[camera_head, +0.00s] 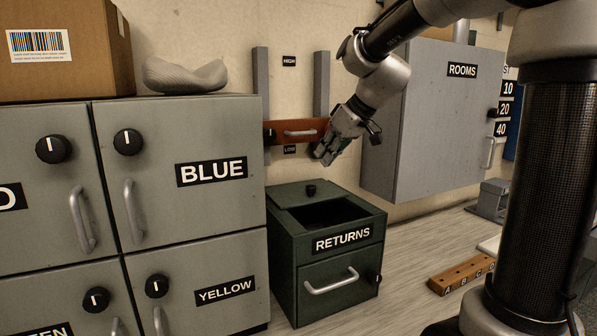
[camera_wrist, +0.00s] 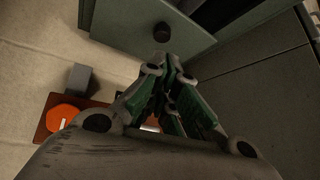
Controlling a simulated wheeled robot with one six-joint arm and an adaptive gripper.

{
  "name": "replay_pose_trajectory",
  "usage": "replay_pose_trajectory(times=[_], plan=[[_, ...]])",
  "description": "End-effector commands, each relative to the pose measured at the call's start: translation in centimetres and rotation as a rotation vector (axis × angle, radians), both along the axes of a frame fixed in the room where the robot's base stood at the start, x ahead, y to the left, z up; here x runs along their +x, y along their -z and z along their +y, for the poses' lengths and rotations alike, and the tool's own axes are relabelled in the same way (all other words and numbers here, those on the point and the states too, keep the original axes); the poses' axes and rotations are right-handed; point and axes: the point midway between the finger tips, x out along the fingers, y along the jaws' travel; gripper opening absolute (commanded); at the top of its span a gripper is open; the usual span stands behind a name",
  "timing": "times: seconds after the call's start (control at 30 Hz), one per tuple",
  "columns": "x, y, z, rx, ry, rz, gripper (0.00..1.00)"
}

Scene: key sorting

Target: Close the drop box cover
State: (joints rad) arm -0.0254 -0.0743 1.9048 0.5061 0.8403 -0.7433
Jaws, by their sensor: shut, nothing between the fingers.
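The dark green drop box labelled RETURNS (camera_head: 343,240) stands on the floor or counter right of the grey lockers. Its cover (camera_head: 290,193), a flat panel with a black knob (camera_head: 311,190), lies toward the back of the top. A dark opening (camera_head: 330,213) shows in front of it, so the box is partly uncovered. My gripper (camera_head: 322,158) is shut and empty, above the back of the box and apart from the cover. In the wrist view, my gripper (camera_wrist: 168,68) points toward the cover (camera_wrist: 125,25) and its knob (camera_wrist: 162,32), with the opening beyond.
A red-brown bar (camera_head: 283,127) with a handle crosses two grey posts on the wall close behind my gripper. Grey lockers (camera_head: 212,135) stand at left. A grey ROOMS cabinet (camera_head: 430,120) hangs at right. A wooden lettered block (camera_head: 460,274) lies at lower right.

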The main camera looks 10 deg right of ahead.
Motion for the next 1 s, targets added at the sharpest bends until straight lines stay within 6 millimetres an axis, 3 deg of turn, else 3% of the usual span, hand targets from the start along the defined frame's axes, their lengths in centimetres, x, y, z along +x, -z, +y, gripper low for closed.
replay_pose_trajectory(times=[0.1,0.37,0.8,1.0], plan=[[0.4,-0.7,0.4,-0.014,-0.049,-0.047,0.0],[0.8,-0.3,0.6,-0.054,-0.117,-0.084,0.0],[4.2,5.3,3.4,-0.054,-0.117,-0.082,0.0],[5.2,6.9,4.1,-0.055,-0.117,-0.084,0.0]])
